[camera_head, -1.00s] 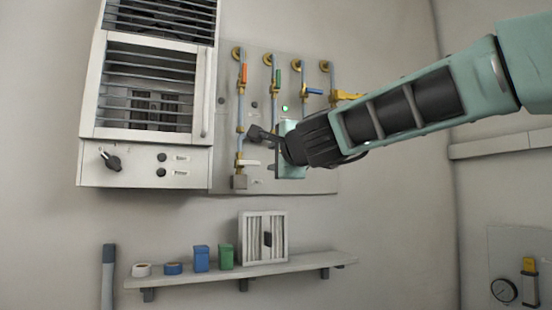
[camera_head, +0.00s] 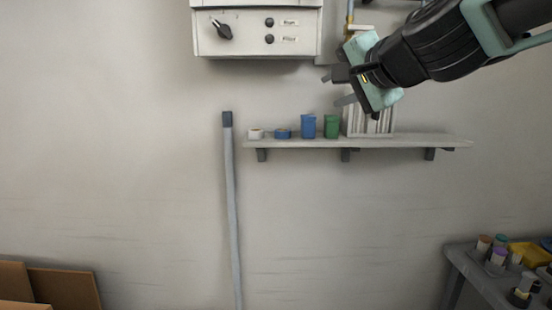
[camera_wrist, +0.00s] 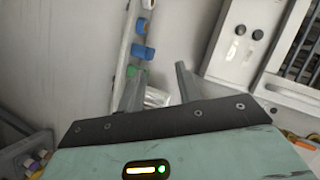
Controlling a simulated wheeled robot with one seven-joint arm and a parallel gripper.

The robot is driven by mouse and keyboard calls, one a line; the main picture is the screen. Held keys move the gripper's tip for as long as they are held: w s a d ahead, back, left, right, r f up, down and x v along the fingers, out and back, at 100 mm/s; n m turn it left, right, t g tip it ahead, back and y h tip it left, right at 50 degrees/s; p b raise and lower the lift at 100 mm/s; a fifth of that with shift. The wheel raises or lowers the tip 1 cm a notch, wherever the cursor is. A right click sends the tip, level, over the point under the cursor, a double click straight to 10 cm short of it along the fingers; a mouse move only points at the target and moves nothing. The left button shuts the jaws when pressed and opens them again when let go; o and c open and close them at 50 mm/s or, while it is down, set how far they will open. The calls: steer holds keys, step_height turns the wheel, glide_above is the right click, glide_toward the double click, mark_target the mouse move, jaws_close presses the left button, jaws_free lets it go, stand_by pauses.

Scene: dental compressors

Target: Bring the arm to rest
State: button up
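My gripper (camera_head: 337,89) is at the upper right of the head view, in front of the wall and just above the shelf. Its two dark fingers are spread apart with nothing held between them. The fingers (camera_wrist: 157,88) also show apart in the wrist view, pointing toward the wall. My arm reaches in from the upper right corner and partly covers a white framed filter (camera_head: 386,122) standing on the shelf.
The wall shelf (camera_head: 400,141) holds a white roll (camera_head: 256,134), a blue roll (camera_head: 283,134), a blue container (camera_head: 308,126) and a green container (camera_head: 331,126). A white cabinet (camera_head: 245,45) hangs above. A grey pole (camera_head: 232,200) stands left; a cluttered table (camera_head: 480,278) is lower right.

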steer(key=s+a+f+n+g, duration=0.3)
steer(key=s+f+n+g, duration=0.15)
steer(key=s+f, duration=0.45)
steer(key=s+a+f+n+g, duration=0.35)
steer(key=s+f+n, duration=0.2)
steer(key=f, duration=0.45)
steer(key=s+d+f+n+g+h, duration=0.2)
steer(key=s+d+f+n, duration=0.1)
steer(key=s+f, duration=0.3)
steer(key=s+d+f+n+g+h, duration=0.2)
steer(key=s+d+f, duration=0.3)
steer(key=s, duration=0.5)
steer(key=shift+d+f+n+g+h, duration=0.3)
steer(key=shift+f+n+g+h, duration=0.1)
steer(key=shift+n+g, duration=0.35)
steer(key=shift+s, duration=0.1)
